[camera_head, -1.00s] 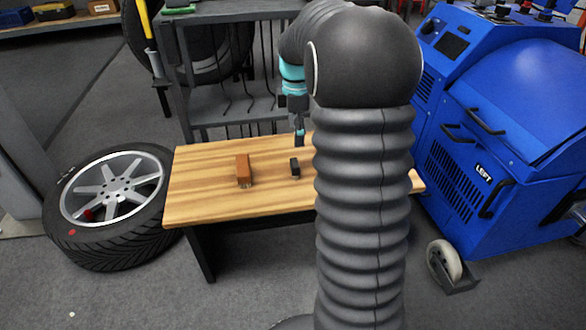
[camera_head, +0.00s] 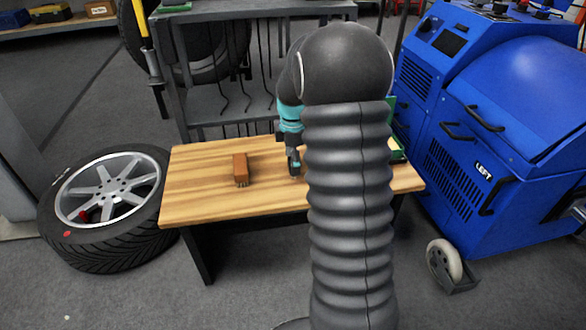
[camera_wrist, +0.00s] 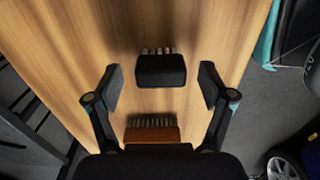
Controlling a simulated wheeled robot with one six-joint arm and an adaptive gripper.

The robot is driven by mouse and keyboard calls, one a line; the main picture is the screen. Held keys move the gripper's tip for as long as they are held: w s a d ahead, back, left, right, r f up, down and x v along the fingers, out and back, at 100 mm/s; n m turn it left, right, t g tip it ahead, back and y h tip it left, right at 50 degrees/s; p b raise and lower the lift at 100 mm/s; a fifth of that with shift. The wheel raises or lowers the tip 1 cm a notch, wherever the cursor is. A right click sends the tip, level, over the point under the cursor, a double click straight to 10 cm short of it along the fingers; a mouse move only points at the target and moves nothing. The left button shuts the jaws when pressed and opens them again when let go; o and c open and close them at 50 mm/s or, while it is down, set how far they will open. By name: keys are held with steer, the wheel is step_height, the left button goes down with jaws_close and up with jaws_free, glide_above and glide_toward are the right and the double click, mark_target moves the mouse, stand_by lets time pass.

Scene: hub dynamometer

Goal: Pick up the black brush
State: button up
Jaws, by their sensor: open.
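The black brush (camera_wrist: 161,71) lies on the wooden table (camera_wrist: 60,50), with its bristles on the far side in the wrist view. My gripper (camera_wrist: 160,87) is open, and its two fingers stand on either side of the black brush, apart from it. In the head view my gripper (camera_head: 294,165) is low over the table, and the black brush is mostly hidden there by the gripper and arm. A brown brush (camera_wrist: 152,134) lies nearer the palm in the wrist view; in the head view it is left of my gripper (camera_head: 241,170).
A wheel with a tyre (camera_head: 108,205) lies on the floor left of the table. A blue machine (camera_head: 490,130) stands to the right. A grey rack (camera_head: 225,75) is behind the table. A green object (camera_head: 399,150) shows at the table's right.

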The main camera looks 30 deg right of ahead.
steer(key=shift+f, duration=0.95)
steer(key=c, duration=1.3)
steer(key=shift+o, duration=0.2)
steer(key=shift+r, duration=0.8)
step_height(320, 180, up, 3)
steer(key=shift+f+p, duration=0.2)
steer(key=shift+p, duration=0.15)
steer(key=w+r+p, duration=0.1)
steer(key=w+r, duration=0.2)
steer(key=w, duration=0.2)
steer(key=w+a+r+p, duration=0.1)
steer(key=w+r, duration=0.3)
steer(key=w, duration=0.2)
steer(key=shift+w, duration=0.3)
steer(key=o, duration=0.6)
steer(key=shift+f, duration=0.1)
steer(key=shift+c, duration=0.2)
steer(key=c, duration=0.4)
